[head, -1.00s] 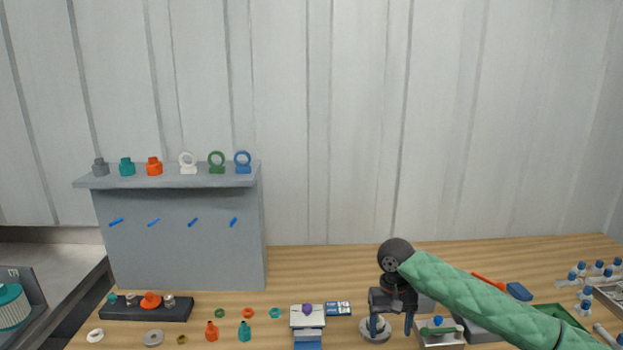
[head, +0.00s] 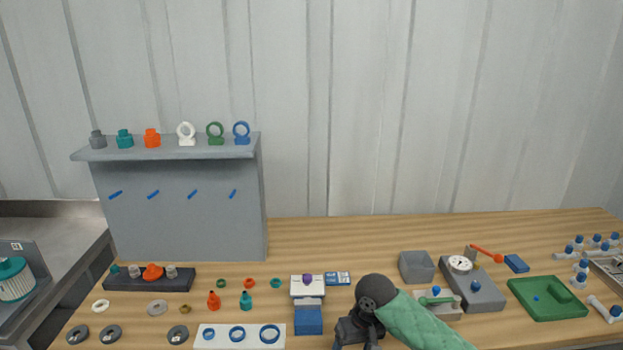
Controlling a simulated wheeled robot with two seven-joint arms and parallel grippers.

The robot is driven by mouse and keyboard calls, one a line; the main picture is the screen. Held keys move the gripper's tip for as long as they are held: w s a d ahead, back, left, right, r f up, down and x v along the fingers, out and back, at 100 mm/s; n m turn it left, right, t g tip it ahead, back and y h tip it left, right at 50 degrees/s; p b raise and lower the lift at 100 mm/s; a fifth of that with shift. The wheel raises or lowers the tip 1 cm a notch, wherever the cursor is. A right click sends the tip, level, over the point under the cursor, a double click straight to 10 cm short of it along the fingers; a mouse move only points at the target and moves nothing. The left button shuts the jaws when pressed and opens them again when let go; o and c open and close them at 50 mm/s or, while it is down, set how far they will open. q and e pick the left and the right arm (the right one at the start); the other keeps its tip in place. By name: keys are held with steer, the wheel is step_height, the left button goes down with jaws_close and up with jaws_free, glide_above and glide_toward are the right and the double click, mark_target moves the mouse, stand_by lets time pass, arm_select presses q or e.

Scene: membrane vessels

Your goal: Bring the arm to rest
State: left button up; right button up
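My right arm, in a green quilted sleeve (head: 425,322), comes in from the lower right in the head view. Its dark gripper (head: 356,346) is at the bottom edge, right of the blue-and-white stand (head: 308,318). The two fingers start well apart, with nothing seen between them; their tips are cut off by the frame. The black wrist joint (head: 377,291) hides part of the table behind it. My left gripper is not in view.
A white plate with blue rings (head: 213,341) lies left. A grey shelf (head: 170,152) stands behind. The back middle of the wooden table is clear.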

steer(key=s+a+f+t+y, duration=0.1)
steer(key=s+f, duration=0.2)
steer(key=s, duration=0.3)
steer(key=s+f+t, duration=0.1)
steer(key=s+f, duration=0.2)
steer(key=s, duration=0.2)
steer(key=s+d+f+m+t+h, duration=0.1)
steer(key=s+d+f+t+h, duration=0.15)
steer(key=s+d, duration=1.2)
steer(key=a+f+g+b, duration=0.1)
steer(key=a+f, duration=0.1)
steer(key=f, duration=1)
steer(key=a+f+g+b, duration=0.1)
steer(key=a+f, duration=0.1)
steer(key=f, duration=1.1)
arm_select(q)
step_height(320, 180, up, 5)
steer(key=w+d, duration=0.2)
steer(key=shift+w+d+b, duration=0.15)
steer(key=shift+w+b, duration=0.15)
steer(key=shift+b, duration=0.1)
arm_select(e)
steer(key=s+f, duration=0.4)
steer(key=f, duration=0.9)
steer(key=s+f, duration=0.3)
steer(key=f, duration=1)
steer(key=shift+s+f+g, duration=0.25)
steer(key=shift+s+g, duration=0.1)
steer(key=shift+w+d, duration=0.1)
